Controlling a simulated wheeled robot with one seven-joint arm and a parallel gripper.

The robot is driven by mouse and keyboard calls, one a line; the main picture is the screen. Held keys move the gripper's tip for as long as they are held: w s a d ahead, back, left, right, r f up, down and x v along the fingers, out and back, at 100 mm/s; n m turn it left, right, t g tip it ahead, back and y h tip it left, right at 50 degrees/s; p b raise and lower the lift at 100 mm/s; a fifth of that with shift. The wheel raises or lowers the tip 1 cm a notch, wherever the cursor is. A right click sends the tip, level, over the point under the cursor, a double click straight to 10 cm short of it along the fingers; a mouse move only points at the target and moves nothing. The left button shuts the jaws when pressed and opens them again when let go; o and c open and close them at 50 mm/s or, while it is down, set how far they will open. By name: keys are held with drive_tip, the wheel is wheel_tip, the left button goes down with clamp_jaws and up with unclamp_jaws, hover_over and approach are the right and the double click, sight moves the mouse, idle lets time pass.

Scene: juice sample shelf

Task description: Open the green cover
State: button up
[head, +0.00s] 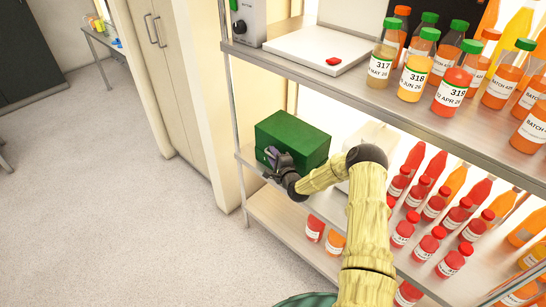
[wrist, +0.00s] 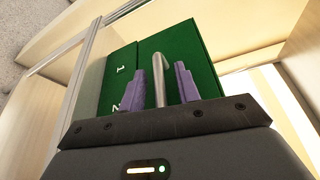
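A green box (head: 294,138) with a green cover stands at the left end of the middle shelf in the head view. In the wrist view, the green cover (wrist: 178,48) fills the middle, with a pale panel edge running beside it and white digits on its left part. A bent metal handle (wrist: 158,78) rises from it. My gripper (wrist: 156,78) has its two purple fingers apart, one on each side of the handle, with gaps between. In the head view my gripper (head: 273,156) is at the box's front left; the handle is hidden there.
The middle shelf (head: 246,155) holds the box and, further right, several red and orange bottles (head: 435,205). The upper shelf carries a white scale plate (head: 315,48) with a red cap (head: 333,61) and several labelled bottles (head: 418,68). The floor (head: 110,190) to the left is clear.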

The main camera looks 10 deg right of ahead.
drive_tip(key=shift+a, duration=0.1)
clamp_jaws()
drive_tip(key=shift+r, duration=0.1)
